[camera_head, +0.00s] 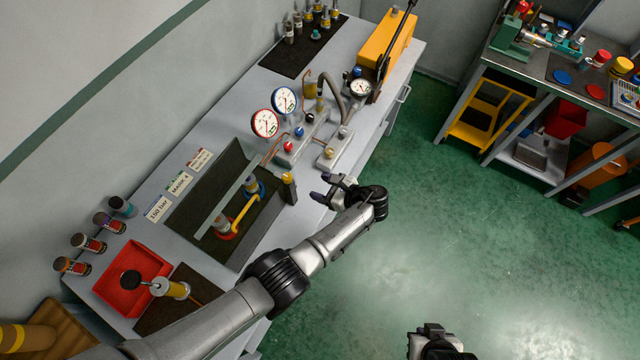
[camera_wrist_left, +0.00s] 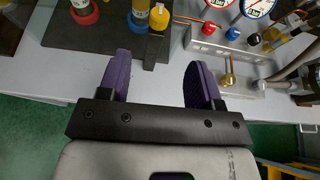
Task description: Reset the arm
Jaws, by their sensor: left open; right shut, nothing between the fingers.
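My left gripper (camera_head: 324,188) is at the front edge of the grey workbench, in front of the valve blocks. In the left wrist view its two purple fingers (camera_wrist_left: 156,82) stand apart with nothing between them. The left arm reaches in from the lower left of the head view. My right gripper (camera_head: 432,332) shows only in part at the bottom of the head view, over the green floor, away from the bench.
The workbench (camera_head: 408,72) holds a dark tray (camera_head: 262,228) with pipe fittings, two dial gauges (camera_head: 274,112), valve blocks (camera_head: 300,150), a yellow pump (camera_head: 384,44) and a red bin (camera_head: 130,272). A second bench (camera_head: 540,62) stands at the upper right. The floor between is clear.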

